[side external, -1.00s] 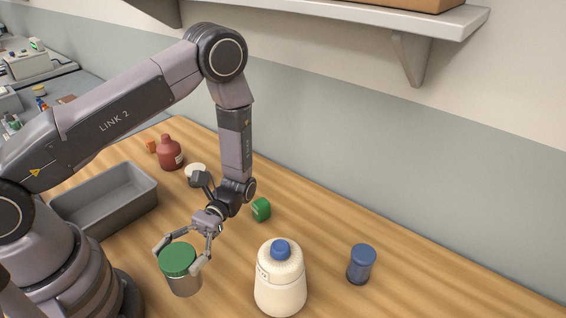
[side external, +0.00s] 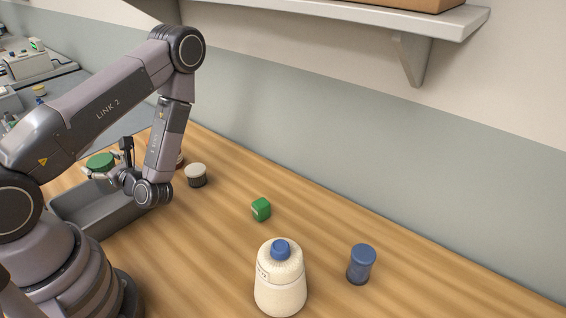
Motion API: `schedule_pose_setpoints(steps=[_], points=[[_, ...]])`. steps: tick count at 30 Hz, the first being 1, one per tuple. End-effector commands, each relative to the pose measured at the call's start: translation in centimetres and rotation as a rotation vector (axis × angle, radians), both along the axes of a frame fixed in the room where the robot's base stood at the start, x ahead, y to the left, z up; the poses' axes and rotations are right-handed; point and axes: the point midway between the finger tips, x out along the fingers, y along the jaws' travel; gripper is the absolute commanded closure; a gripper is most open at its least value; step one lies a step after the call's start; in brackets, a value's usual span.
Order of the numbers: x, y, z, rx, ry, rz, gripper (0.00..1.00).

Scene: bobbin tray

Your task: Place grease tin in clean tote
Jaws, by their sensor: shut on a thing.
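The grease tin (side external: 100,160), with its green lid showing, is held up over the far part of the grey tote (side external: 125,221). My gripper (side external: 102,173) is shut on the tin. My gripper and wrist hide most of the tin's body and some of the tote's far side. The tin's exact height above the tote floor cannot be told. The part of the tote's inside that shows is empty.
A dark tin with a cream lid (side external: 196,175) stands right of the tote. A shelf (side external: 370,22) overhangs the back.

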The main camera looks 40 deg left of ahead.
Motion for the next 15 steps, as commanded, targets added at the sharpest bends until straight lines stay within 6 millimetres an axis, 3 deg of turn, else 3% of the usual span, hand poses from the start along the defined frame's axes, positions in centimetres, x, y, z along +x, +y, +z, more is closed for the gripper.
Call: schedule_pose_setpoints(steps=[6, 15], points=[[0.8, 0.7, -2.0, 0.000, 0.004, -0.133, 0.69], [0.9, 0.7, -6.0, 0.001, 0.000, -0.144, 0.69]])
